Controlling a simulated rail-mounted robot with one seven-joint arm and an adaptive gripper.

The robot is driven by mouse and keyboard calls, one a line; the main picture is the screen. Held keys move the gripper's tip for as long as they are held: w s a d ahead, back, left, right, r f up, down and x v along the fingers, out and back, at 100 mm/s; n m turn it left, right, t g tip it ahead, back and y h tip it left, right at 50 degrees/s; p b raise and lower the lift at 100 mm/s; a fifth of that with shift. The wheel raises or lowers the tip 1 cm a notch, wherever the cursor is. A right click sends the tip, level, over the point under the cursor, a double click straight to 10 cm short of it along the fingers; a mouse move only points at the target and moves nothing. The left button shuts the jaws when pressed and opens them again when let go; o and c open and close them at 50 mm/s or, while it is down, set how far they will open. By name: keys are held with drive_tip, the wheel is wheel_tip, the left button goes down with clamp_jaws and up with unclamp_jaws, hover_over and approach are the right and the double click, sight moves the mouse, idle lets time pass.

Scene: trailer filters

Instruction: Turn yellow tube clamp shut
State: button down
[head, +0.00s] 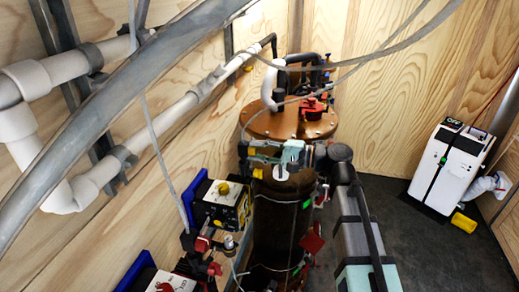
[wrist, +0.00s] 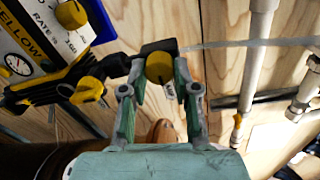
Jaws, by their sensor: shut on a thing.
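The yellow tube clamp shows in the wrist view as a round yellow knob (wrist: 159,67) on a black body, with a pale tube running off to the right from it. My gripper (wrist: 160,80) has its fingers on both sides of this knob and is shut on it. In the head view, my gripper (head: 266,152) reaches left from the arm, in front of the brown tank. A small yellow spot by the fingers may be the clamp, but it is too small to tell.
A box labelled YELLOW (wrist: 30,40) with a yellow dial stands at left in the wrist view. A second yellow knob (wrist: 88,90) is close to my left finger. The brown tank (head: 262,122) stands behind the gripper. A white machine (head: 450,165) stands at right on dark floor.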

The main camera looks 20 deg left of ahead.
idle(0.4)
drive_tip(key=c, duration=0.9)
unclamp_jaws()
drive_tip(key=shift+o, duration=0.2)
drive_tip(key=d, duration=1.2)
drive_tip(key=shift+r, duration=0.3)
drive_tip(key=shift+w, duration=0.1)
